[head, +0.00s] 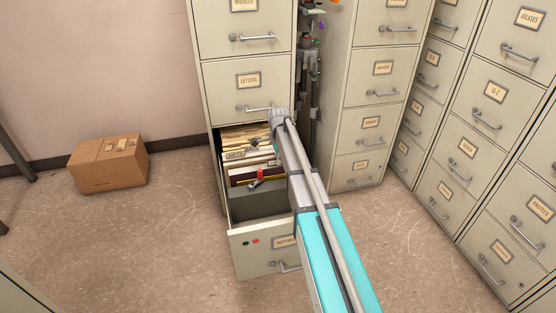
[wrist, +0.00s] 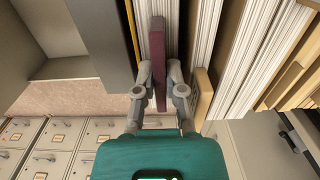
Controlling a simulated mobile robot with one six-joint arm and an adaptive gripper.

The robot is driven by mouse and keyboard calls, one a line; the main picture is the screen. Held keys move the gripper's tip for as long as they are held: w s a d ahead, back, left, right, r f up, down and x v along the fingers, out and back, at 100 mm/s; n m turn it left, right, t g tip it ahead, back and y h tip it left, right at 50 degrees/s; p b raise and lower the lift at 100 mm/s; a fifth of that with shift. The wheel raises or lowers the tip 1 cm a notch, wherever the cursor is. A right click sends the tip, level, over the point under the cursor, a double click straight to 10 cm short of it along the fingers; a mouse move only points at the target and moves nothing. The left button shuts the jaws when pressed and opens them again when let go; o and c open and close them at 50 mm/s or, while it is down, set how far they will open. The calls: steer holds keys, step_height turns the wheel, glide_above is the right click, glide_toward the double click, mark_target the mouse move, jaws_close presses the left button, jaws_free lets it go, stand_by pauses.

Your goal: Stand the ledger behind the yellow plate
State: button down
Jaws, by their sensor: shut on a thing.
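The ledger is a thin maroon book (wrist: 157,38), seen edge-on in the wrist view. My gripper (wrist: 159,72) is shut on it, with one finger on each side. The ledger stands upright between the yellow plate (wrist: 131,32) on its left and white files on its right. A narrow gap shows between it and the plate. In the head view the maroon ledger (head: 241,178) shows inside the open drawer, behind the dark grey block. My arm partly covers this area. The ledger's lower edge is hidden, so I cannot tell whether it touches the drawer floor.
The open drawer (head: 250,238) holds a grey block (head: 262,206) in front and several files (head: 245,139) at the back. Closed cabinets stand behind and to the right. A cardboard box (head: 108,166) lies on the floor at left. The floor before the drawer is clear.

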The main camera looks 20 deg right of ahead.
steer(key=c, duration=0.6)
jaws_free()
steer(key=shift+c, duration=0.2)
steer(key=shift+d+r+p, duration=0.1)
steer(key=shift+r+p, duration=3.4)
